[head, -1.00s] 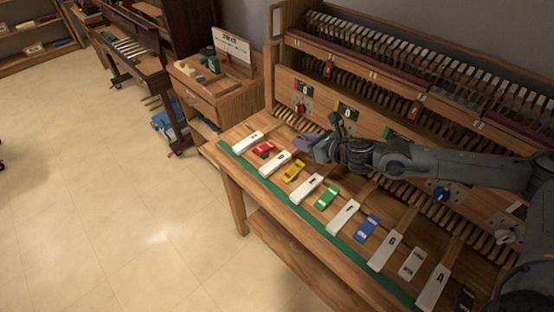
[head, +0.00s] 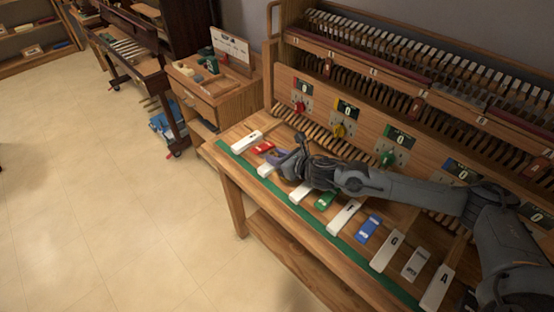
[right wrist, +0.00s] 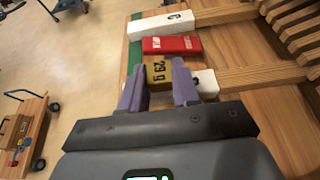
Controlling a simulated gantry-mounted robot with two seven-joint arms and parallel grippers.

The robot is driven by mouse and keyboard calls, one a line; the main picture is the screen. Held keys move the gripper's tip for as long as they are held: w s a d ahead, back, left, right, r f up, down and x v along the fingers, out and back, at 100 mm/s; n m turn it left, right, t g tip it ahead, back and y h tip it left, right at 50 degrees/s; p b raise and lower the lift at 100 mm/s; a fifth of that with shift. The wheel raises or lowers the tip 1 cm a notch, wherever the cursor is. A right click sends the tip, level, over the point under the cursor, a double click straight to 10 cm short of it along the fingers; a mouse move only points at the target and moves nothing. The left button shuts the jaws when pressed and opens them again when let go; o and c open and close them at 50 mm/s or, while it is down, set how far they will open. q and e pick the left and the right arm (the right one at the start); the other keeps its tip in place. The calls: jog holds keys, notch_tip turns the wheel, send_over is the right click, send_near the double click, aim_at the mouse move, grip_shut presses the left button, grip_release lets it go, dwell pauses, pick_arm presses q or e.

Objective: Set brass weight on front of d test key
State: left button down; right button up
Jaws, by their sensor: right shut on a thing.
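The brass weight (right wrist: 158,70), a gold-brown block marked "29 g", sits between the two purple fingertips of my right gripper (right wrist: 158,82) in the right wrist view. The gripper is shut on it. The white d test key (right wrist: 207,84) is partly hidden behind the fingers and the weight; whether the weight touches it I cannot tell. In the head view my right gripper (head: 281,157) is over the d key (head: 265,170), whose front end shows beside the fingers. The weight is not clear there. My left gripper is not in view.
A red block (head: 262,148) lies between the d key and the white key (head: 246,141) on its left. Green (head: 325,199) and blue (head: 367,228) blocks lie between keys farther right. A green strip (head: 300,222) runs along the bench front. Panels with coloured knobs stand behind.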

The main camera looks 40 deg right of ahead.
jog(key=shift+f, duration=0.4)
